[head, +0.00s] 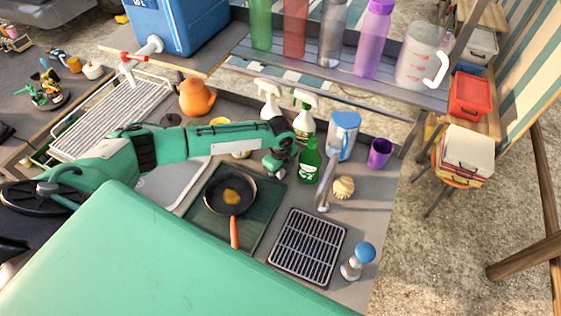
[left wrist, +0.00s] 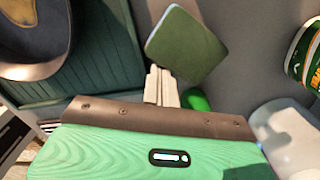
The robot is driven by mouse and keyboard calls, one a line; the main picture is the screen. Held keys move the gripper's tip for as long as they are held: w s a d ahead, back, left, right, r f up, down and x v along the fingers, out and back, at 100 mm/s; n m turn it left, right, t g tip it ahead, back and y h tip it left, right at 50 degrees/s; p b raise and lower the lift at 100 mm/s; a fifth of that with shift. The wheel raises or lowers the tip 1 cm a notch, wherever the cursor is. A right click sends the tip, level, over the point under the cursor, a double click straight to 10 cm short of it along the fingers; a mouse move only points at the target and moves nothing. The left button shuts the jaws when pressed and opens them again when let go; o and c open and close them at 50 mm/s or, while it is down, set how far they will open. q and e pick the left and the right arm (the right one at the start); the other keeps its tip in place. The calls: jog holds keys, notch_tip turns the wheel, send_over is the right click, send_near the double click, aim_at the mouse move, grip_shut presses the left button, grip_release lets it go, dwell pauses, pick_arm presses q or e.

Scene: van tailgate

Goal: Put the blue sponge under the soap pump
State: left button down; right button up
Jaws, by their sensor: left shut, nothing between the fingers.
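My left gripper (head: 278,168) is over the counter, between the pan and the green bottle. In the left wrist view its pale fingers (left wrist: 161,86) are shut together with nothing between them. A flat square green pad (left wrist: 186,44) lies just beyond the fingertips in that view; it may be a sponge, but I see no blue on it. I cannot make out a blue sponge in the head view. No soap pump is clearly recognisable; two white trigger spray bottles (head: 269,104) (head: 303,112) stand behind the gripper. My right gripper is not in view.
A pan (head: 231,191) sits on a green mat (head: 264,213). A black rack (head: 308,246) and blue-topped shaker (head: 358,262) are nearer the front.

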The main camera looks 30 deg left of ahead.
pick_arm(q)
jog(key=shift+f, duration=0.45)
jog(key=shift+a, duration=0.1)
jog(key=a, duration=0.1)
jog(key=w+a, duration=0.1)
jog(key=a, duration=0.1)
jog(key=shift+a, duration=0.25)
jog(key=shift+d, duration=0.1)
